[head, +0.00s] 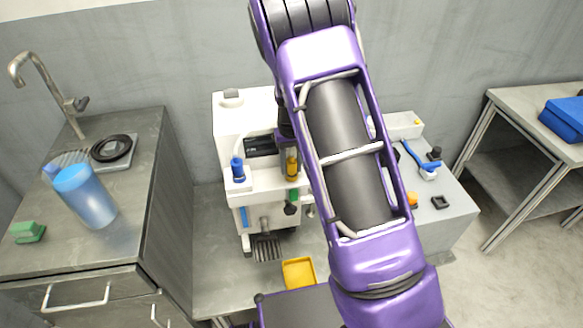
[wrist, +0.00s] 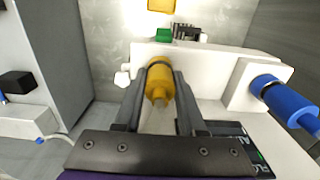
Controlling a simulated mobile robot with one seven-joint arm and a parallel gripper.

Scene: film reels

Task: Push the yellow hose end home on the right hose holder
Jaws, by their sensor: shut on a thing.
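The yellow hose end (head: 292,166) stands about upright at the front of the white machine (head: 224,120), right of the blue hose end (head: 237,168). In the wrist view the yellow hose end (wrist: 159,82) sits between the two dark fingers of my gripper (wrist: 160,74), which is shut on it. The blue hose end (wrist: 284,102) is on its own white block at the right there. The right hose holder is mostly hidden under the yellow hose end and my fingers. I cannot tell how deep the hose end sits. My arm covers much of the machine in the head view.
A yellow tray (head: 299,272) lies in front of the machine. A sink counter with a blue cup (head: 86,196) and a green sponge (head: 27,232) is at the left. A grey block with small parts and a blue-handled tool (head: 420,160) is at the right.

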